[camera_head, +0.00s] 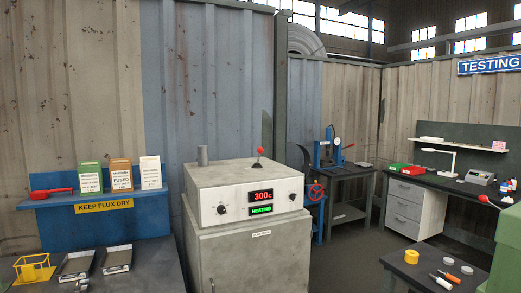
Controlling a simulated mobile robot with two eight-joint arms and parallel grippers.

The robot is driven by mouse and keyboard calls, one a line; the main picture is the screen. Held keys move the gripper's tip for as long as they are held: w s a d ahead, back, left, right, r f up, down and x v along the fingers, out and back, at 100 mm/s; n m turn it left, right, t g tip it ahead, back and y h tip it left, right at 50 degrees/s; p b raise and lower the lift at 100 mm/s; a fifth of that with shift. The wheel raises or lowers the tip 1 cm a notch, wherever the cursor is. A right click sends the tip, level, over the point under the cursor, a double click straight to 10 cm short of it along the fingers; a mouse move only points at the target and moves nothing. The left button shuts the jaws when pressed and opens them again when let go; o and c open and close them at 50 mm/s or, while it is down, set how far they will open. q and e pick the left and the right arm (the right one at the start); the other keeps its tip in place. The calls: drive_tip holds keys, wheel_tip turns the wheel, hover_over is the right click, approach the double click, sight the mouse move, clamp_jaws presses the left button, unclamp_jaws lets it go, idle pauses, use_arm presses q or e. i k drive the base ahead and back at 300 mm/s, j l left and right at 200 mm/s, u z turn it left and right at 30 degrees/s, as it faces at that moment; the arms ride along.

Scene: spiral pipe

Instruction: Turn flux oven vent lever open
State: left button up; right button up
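The flux oven (245,220) is a pale grey cabinet in the middle of the head view. Its front panel has a red display (261,196) reading about 300 and a green display (261,210) below it. A short lever with a red ball knob (258,151) stands roughly upright on the oven's top. I cannot tell from this distance whether the vent is open. Neither of my grippers is in view.
A bench on the left holds two metal trays (117,259) and a yellow wire frame (33,268). A blue shelf (98,196) above it carries flux boxes and a red tool. A table (432,272) with small tools stands at front right. Floor shows right of the oven.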

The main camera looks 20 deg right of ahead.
sight(259, 151)
drive_tip(key=i+l+u, duration=0.15)
drive_tip(key=l, duration=0.25)
drive_tip(key=i+l+u, duration=0.1)
drive_tip(key=l, duration=0.3)
drive_tip(key=i+l+u, duration=0.15)
drive_tip(key=l, duration=0.25)
drive_tip(key=i+l+u, duration=0.1)
drive_tip(key=l, duration=0.35)
drive_tip(key=i+l+u, duration=0.15)
drive_tip(key=l, duration=0.25)
drive_tip(key=i+l+u, duration=0.15)
drive_tip(key=l, duration=0.3)
